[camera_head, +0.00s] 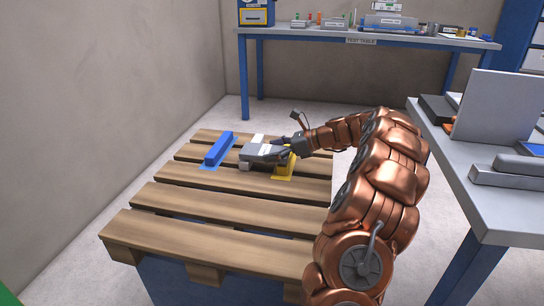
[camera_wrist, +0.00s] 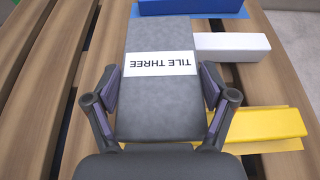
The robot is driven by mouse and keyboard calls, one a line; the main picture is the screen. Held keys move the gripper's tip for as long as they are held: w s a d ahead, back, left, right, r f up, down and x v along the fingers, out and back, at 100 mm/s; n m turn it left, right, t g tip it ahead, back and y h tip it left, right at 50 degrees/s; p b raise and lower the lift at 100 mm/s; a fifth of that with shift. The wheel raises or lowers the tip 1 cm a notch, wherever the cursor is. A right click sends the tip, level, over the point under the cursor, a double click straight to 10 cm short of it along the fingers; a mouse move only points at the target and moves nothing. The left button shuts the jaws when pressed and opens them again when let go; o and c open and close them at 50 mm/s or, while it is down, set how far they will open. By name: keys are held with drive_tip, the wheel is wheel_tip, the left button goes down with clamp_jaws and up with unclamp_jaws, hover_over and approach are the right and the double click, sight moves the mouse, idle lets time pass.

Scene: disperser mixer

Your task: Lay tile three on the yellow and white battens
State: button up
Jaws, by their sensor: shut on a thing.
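Tile three (camera_head: 262,150) is a grey slab with a white label reading TILE THREE. In the wrist view, the tile (camera_wrist: 158,105) lies flat between the two fingers. My gripper (camera_head: 280,147) is shut on its sides; it also shows in the wrist view (camera_wrist: 160,98). The tile is over the white batten (camera_wrist: 232,46) and the yellow batten (camera_wrist: 265,124), hiding parts of both. The yellow batten also shows in the head view (camera_head: 286,165). I cannot tell whether the tile touches them or hovers just above.
A blue batten (camera_head: 217,149) on a blue mat lies left of the tile, beyond its far end in the wrist view (camera_wrist: 190,6). All sit on a slatted wooden pallet (camera_head: 215,212). A grey table (camera_head: 475,190) stands at right, a test table (camera_head: 350,38) behind.

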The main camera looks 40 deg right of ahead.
drive_tip(key=shift+f+p, duration=0.35)
drive_tip(key=o, duration=1.5)
drive_tip(key=shift+f, duration=0.1)
drive_tip(key=shift+b, duration=0.3)
